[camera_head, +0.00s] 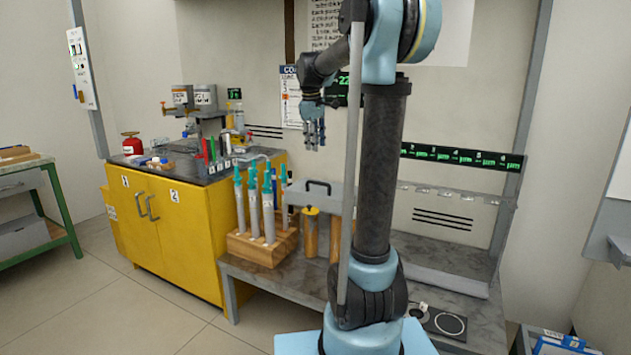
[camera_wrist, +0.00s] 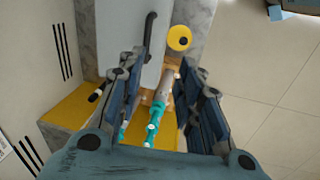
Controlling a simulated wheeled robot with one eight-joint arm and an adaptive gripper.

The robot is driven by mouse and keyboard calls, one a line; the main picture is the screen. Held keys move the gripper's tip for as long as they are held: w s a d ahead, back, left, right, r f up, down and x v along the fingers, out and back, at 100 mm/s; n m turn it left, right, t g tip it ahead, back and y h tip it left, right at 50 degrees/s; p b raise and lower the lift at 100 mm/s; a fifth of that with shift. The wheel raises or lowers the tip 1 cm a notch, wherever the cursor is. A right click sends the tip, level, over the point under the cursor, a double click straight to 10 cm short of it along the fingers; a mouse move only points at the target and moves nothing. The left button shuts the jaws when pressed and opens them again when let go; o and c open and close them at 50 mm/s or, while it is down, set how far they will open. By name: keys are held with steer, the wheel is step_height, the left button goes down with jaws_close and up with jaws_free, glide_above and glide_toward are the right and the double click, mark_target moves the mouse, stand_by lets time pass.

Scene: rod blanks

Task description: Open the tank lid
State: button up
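The tank lid (camera_head: 292,196) is a light grey panel with a dark bar handle (camera_head: 318,184), on the grey workbench behind the rod rack. Part of it is hidden behind my arm. In the wrist view the pale lid (camera_wrist: 122,38) lies ahead of my fingers, with its dark handle (camera_wrist: 149,32) running lengthwise. The lid appears shut. My gripper (camera_head: 314,146) hangs above the bench, well clear of the lid, fingers pointing down. In the wrist view my gripper (camera_wrist: 165,95) is open, with nothing between its fingertips touching them.
A wooden rack (camera_head: 262,249) of teal-tipped rods stands in front of the tank. A yellow-capped cylinder (camera_head: 310,232) stands beside it. A yellow cabinet (camera_head: 185,240) with cluttered top is to the left. A rail with green displays (camera_head: 460,156) is on the right wall.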

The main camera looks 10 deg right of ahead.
steer(key=shift+n, duration=0.4)
steer(key=w+f, duration=0.2)
steer(key=f, duration=0.3)
steer(key=w+d+f, duration=0.1)
steer(key=w+f, duration=0.1)
steer(key=f, duration=0.4)
steer(key=w+f, duration=0.2)
steer(key=f, duration=0.3)
steer(key=shift+w+d+f, duration=0.2)
steer(key=shift+d+f, duration=0.05)
jaws_close()
